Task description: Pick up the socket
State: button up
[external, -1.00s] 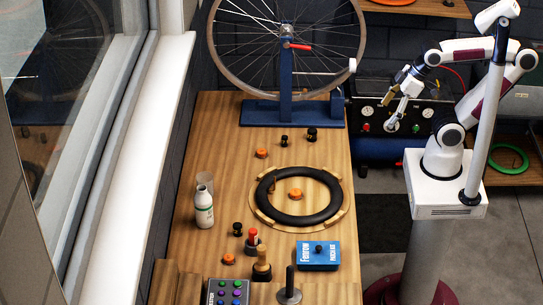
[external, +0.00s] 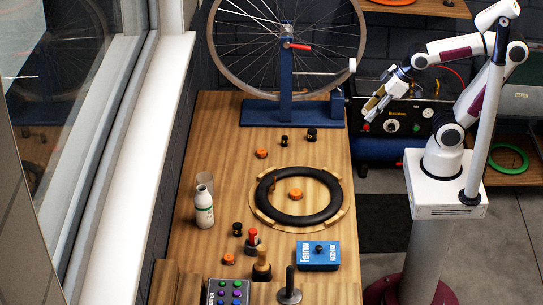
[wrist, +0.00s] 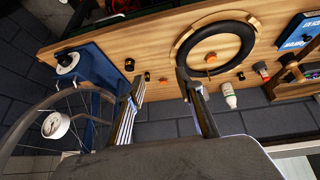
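No piece is labelled as the socket. Small black cylindrical pieces that could be it stand on the wooden bench: one at the back (external: 311,134), one left of it (external: 284,141), and one near the white bottle (external: 237,229). In the wrist view, two dark pieces show left of the tyre, one at the far left (wrist: 129,64) and one nearer the fingers (wrist: 147,76). My gripper (external: 372,107) is in the air right of the bench, apart from all of these. In the wrist view its two fingers (wrist: 160,77) are spread with nothing between them.
A black tyre ring (external: 270,213) lies mid-bench around an orange piece (external: 295,194). A blue wheel stand (external: 290,113) with a wheel fills the back. A white bottle (external: 204,207) and blue box (external: 318,256) stand forward.

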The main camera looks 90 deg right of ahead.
jog(key=w+d+f+t+h, duration=0.1)
jog(key=w+d+f, duration=0.25)
jog(key=w, duration=0.35)
jog(key=w+d+f+t, duration=0.1)
jog(key=w+d+f, duration=0.1)
jog(key=w+d, duration=0.35)
jog(key=t, duration=0.1)
send_near(287, 137)
jog(key=shift+w+d+f+n+t+y, duration=0.15)
jog(key=shift+d+f+t+y, duration=0.15)
jog(key=shift+f+t, duration=0.15)
jog(key=shift+w+d+f+n+t+y, duration=0.2)
jog(key=shift+f+t+y, duration=0.1)
jog(key=shift+t, duration=0.25)
jog(key=shift+w+f+t+y, duration=0.15)
jog(key=shift+f+t, duration=0.05)
jog(key=shift+f, duration=0.25)
jog(key=shift+w+f+t+y, duration=0.15)
jog(key=shift+f+t, duration=0.05)
jog(key=shift+f, duration=0.25)
jog(key=shift+w, duration=0.1)
jog(key=shift+x, duration=1.25)
jog(key=shift+d, duration=0.1)
jog(key=shift+x, duration=2.6)
jog(key=shift+d+f, duration=0.1)
jog(key=shift+d, duration=0.05)
jog(key=shift+c, duration=0.4)
